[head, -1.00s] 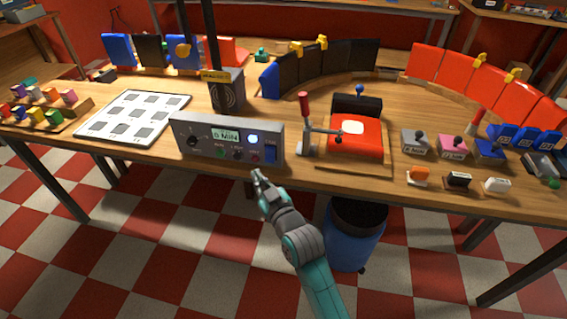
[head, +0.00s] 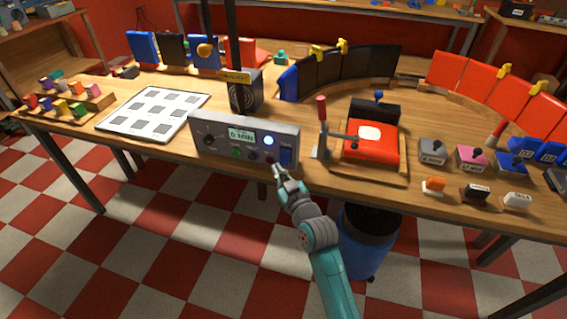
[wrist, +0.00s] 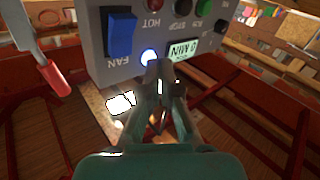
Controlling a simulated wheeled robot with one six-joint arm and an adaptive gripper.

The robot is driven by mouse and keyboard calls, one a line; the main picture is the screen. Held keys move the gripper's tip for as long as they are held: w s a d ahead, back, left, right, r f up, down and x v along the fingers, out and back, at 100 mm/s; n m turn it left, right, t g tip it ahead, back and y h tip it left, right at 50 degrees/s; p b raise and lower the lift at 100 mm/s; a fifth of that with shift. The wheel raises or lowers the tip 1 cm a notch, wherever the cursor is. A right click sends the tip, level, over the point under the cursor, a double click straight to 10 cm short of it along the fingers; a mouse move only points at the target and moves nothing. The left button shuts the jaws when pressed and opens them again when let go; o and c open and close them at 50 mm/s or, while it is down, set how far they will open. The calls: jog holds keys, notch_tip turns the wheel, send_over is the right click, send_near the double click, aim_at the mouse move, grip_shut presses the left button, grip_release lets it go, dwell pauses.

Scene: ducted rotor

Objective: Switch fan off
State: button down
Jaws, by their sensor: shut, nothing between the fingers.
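A grey control box (head: 220,141) stands at the table's front edge, with a small display (head: 241,136), a row of small buttons and a lit blue-white lamp (head: 268,141). A blue rocker switch (head: 286,157) is at the box's right end. In the wrist view the blue switch (wrist: 121,34) appears at upper left, labelled FAN, upside down, beside the glowing lamp (wrist: 149,57). My gripper (head: 278,172) is shut and empty, just in front of the box's lower right part, below and slightly left of the switch. Its fingers (wrist: 166,78) overlap the lamp and display area in the wrist view.
A red clamp fixture (head: 371,152) with an upright red-handled lever (head: 322,128) stands right of the box. A white sheet with grey squares (head: 118,123) lies left. A dark fan-like unit (head: 247,92) stands behind. A blue bin (head: 362,252) is under the table.

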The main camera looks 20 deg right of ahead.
jog(key=shift+w+d+f, duration=0.4)
jog(key=shift+w+d, duration=0.1)
jog(key=shift+w, duration=0.2)
jog(key=shift+w+d+f, duration=0.35)
jog(key=shift+w+d, duration=0.15)
jog(key=shift+w, duration=0.15)
dwell(0.6)
jog(key=shift+w+d+f, duration=0.15)
jog(key=shift+w+d, duration=0.1)
jog(key=shift+w, duration=0.1)
jog(key=shift+w+d+f, duration=0.2)
jog(key=shift+w+f, duration=0.05)
jog(key=shift+w, duration=0.05)
dwell(0.9)
jog(key=shift+s+a+r, duration=0.1)
dwell(0.3)
jog(key=shift+s+a+r, duration=0.3)
jog(key=shift+s+a, duration=0.1)
jog(key=shift+s, duration=0.15)
jog(key=s+a, duration=0.1)
jog(key=s+r, duration=0.1)
jog(key=s+a+r, duration=0.1)
jog(key=shift+s+a, duration=0.3)
jog(key=shift+s, duration=0.05)
dwell(0.3)
